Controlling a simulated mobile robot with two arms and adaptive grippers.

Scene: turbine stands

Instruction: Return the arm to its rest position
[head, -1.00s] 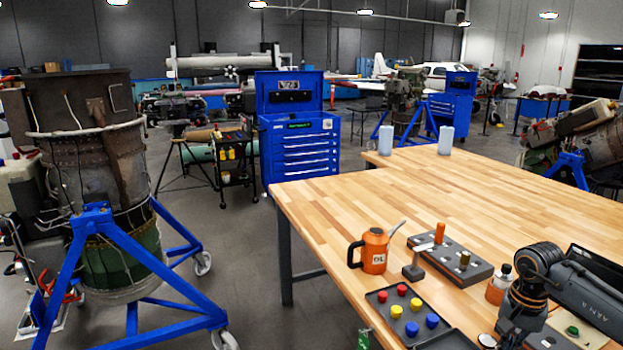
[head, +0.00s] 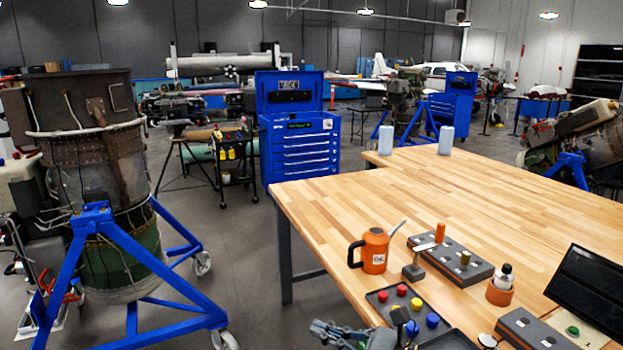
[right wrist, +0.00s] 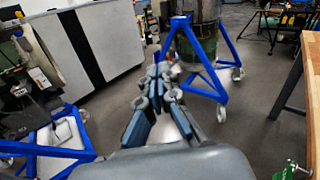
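My right gripper (head: 335,328) is low in the head view, in front of the workbench's near left edge and left of the tray of coloured knobs. In the right wrist view its two fingers (right wrist: 160,78) come together at the tips with nothing held between them. They point over the floor towards a blue turbine stand (right wrist: 205,62). My left gripper does not show.
The wooden workbench (head: 450,205) fills the right. On it are an orange oil can (head: 374,251), a tray (head: 371,297) of coloured knobs, a grey block (head: 474,268) and a dark screen (head: 592,290). A turbine on a blue stand (head: 135,245) stands left; floor between is clear.

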